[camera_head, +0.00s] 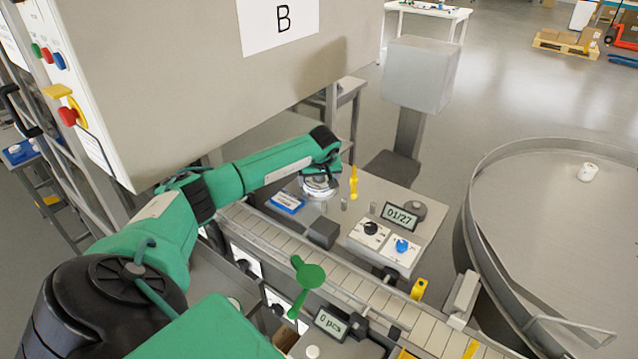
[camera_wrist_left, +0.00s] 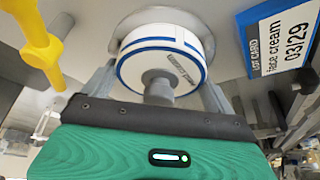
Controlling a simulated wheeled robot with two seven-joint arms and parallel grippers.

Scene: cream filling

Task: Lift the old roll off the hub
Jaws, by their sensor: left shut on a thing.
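The old roll (camera_wrist_left: 160,52) is a white roll with blue edges and a small printed label, seen between the two fingers in the left wrist view. My left gripper (camera_wrist_left: 158,95) is shut on it, one finger at each side. A grey spindle end, the hub (camera_wrist_left: 158,90), shows at the roll's middle, and a round metal plate (camera_wrist_left: 128,22) lies behind the roll. I cannot tell whether the roll is clear of the plate. In the head view my left gripper (camera_head: 320,178) is over the machine table, its fingers mostly hidden by the wrist. My right gripper is not in view.
A blue-edged lot card (camera_head: 287,202) reading face cream 03/29 lies left of the gripper. A yellow lever (camera_head: 353,183) stands close on its right. A display (camera_head: 400,217) reads 01/27. A slatted conveyor (camera_head: 345,283) runs in front, with a round table (camera_head: 540,215) at right.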

